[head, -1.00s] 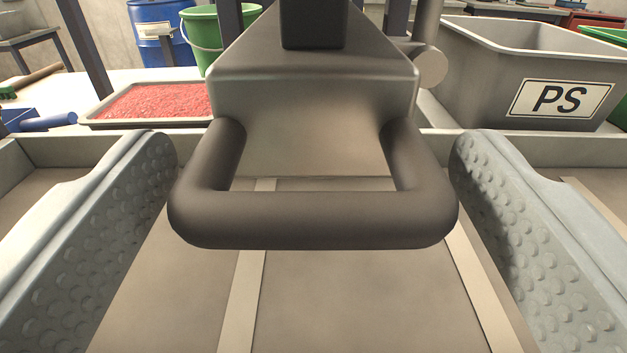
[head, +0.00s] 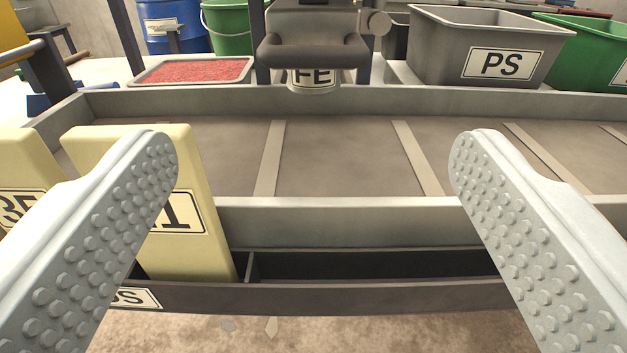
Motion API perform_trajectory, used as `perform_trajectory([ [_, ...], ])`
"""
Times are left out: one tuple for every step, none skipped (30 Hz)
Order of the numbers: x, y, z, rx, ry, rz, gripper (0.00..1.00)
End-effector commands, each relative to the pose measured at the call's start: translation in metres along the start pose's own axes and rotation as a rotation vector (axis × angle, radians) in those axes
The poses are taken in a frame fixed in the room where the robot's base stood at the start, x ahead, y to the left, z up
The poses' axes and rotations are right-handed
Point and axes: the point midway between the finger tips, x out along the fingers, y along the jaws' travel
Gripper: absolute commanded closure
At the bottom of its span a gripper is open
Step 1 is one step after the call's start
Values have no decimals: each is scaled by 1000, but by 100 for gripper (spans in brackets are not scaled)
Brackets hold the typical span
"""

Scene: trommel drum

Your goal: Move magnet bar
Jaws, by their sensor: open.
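The magnet bar (head: 312,50) is a dark grey block with a thick loop handle at its front. It is at the top middle of the view, beyond the far wall of the long tray. My gripper (head: 313,150) is open and empty, with its two studded fingers wide apart over the near side of the tray. The magnet bar is well ahead of the fingertips and apart from them. A pale container marked FE (head: 314,79) shows partly, below the handle.
The long tray (head: 350,215) with cross strips spans the view. Cream blocks with labels (head: 205,255) stand in a dark rack (head: 370,297) at the near left. Behind are a red-filled tray (head: 140,78), a grey PS bin (head: 440,65) and a green bin (head: 580,60).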

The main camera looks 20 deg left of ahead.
Motion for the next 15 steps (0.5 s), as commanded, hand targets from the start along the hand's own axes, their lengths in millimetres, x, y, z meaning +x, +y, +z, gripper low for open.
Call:
perform_trajectory([
  [-9,1,-1,0,2,3,20],
  [-13,0,-1,-1,1,2,20],
  [-18,0,0,-1,1,1,20],
  [-22,0,0,-1,1,1,20],
  [-25,0,-1,0,2,1,20],
  [-29,0,-1,0,2,1,20],
  [-31,0,-1,-1,2,1,20],
  [-33,0,-1,-1,1,1,20],
  [-35,0,0,-1,1,1,20],
  [-36,0,0,0,0,1,20],
  [-37,0,0,0,0,1,20],
  [-38,0,0,0,0,0,20],
  [-39,0,0,0,0,0,20],
  [-39,0,0,0,0,0,20],
  [-39,0,0,0,0,0,20],
])
